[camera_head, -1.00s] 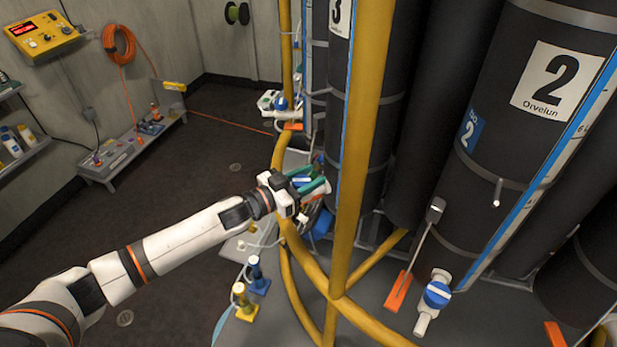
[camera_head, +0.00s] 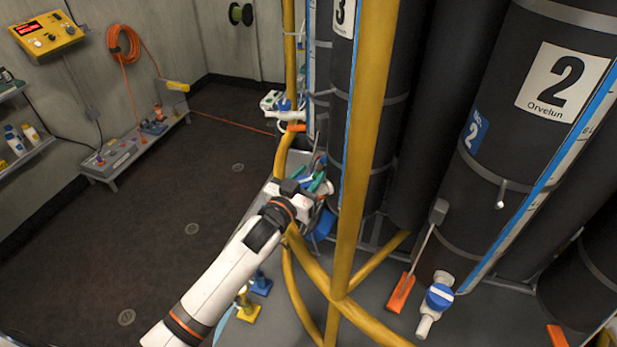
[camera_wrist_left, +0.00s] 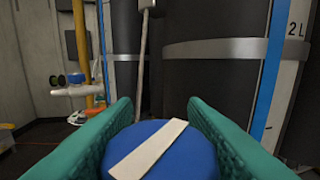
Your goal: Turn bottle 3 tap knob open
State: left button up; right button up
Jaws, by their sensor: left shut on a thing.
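Bottle 3 (camera_head: 341,65) is a tall dark cylinder with a white "3" label, partly behind a yellow pole in the head view. A round blue tap knob (camera_wrist_left: 190,160) with a white bar fills the lower middle of the left wrist view. The bar slants from lower left to upper right. My left gripper (camera_head: 318,184) is at the foot of bottle 3, left of the pole. Its teal fingers are shut on the knob, one on each side. In the head view the gripper mostly hides the knob. My right gripper is not in view.
The yellow pole (camera_head: 365,130) stands close to the right of my gripper, with curved yellow pipes below. Bottle 2 (camera_head: 475,185) stands at right, with its own blue tap knob (camera_head: 439,296). Another white tap (camera_head: 288,116) is behind my gripper. The floor (camera_head: 130,220) at left is clear.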

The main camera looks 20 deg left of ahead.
pick_arm(q)
jog(key=shift+r, duration=0.1)
jog(key=o, duration=1)
jog(key=shift+c, duration=0.2)
jog(key=shift+s, duration=0.1)
jog(key=shift+s+a, duration=0.1)
jog(key=shift+s, duration=0.15)
jog(key=b+v, duration=0.2)
jog(key=v, duration=0.9)
jog(key=shift+b, duration=0.3)
